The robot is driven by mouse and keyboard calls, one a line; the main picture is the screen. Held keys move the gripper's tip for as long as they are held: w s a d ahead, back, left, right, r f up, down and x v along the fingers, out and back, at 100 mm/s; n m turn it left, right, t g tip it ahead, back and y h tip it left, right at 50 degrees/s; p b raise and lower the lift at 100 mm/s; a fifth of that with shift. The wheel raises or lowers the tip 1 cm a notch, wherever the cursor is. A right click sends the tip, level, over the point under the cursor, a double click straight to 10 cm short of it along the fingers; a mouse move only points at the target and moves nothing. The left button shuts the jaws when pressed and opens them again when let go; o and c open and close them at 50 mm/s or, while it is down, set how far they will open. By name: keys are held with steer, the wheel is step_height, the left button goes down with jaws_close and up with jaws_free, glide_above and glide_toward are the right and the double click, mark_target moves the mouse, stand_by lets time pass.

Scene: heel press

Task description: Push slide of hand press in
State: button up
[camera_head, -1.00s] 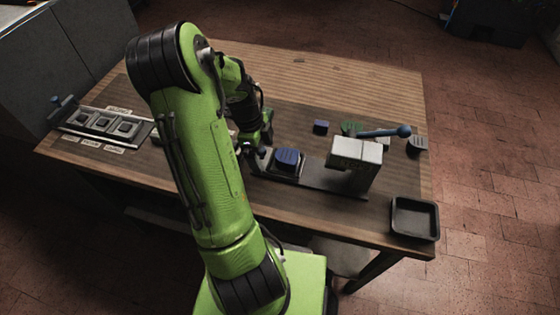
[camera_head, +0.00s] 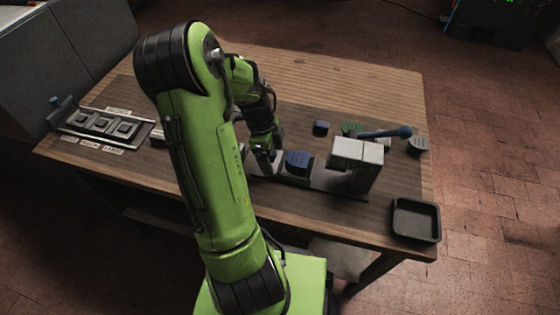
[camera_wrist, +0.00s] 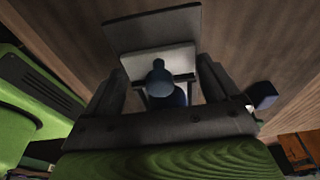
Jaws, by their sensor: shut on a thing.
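The hand press (camera_head: 356,153) stands at the right half of the table, with a grey head and a blue lever (camera_head: 385,133) pointing right. Its slide runs on a dark rail (camera_head: 325,181), left of and towards the head. A dark blue heel block (camera_head: 298,161) sits on the slide, just left of the head. My gripper (camera_head: 274,164) is at the slide's left end. In the wrist view my gripper (camera_wrist: 163,88) is shut on the slide's dark blue knob (camera_wrist: 160,78). The slide's grey plate (camera_wrist: 155,58) shows beyond the knob. My fingers hide part of the slide.
A black tray (camera_head: 398,233) is at the table's front right corner. Blue (camera_head: 320,128), green (camera_head: 350,127) and grey (camera_head: 418,145) blocks lie behind and beside the press. A labelled fixture with pockets (camera_head: 84,129) is at the far left.

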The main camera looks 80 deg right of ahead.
mark_target(308, 160)
steer(key=shift+s+a+b, duration=0.15)
steer(key=shift+s+b, duration=0.2)
steer(key=shift+s, duration=1.3)
steer(key=shift+s+a+b, duration=0.15)
steer(key=shift+s+b, duration=0.2)
steer(key=shift+s, duration=1.35)
steer(key=shift+s+a+b, duration=0.15)
steer(key=shift+s+b, duration=0.2)
steer(key=shift+s, duration=1.3)
steer(key=o, duration=0.5)
steer(key=shift+w, duration=0.1)
steer(key=shift+r+p, duration=1.35)
steer(key=shift+r, duration=0.5)
steer(key=shift+f, duration=0.1)
steer(key=shift+w+d+r+p, duration=0.1)
steer(key=shift+w+r+p, duration=0.2)
steer(key=shift+w, duration=0.45)
steer(key=shift+w+d+r+p, duration=0.1)
steer(key=shift+w+r+p, duration=0.2)
steer(key=shift+w, duration=0.45)
steer(key=shift+w+r+p, duration=0.15)
steer(key=shift+w+r, duration=0.25)
steer(key=shift+w, duration=0.35)
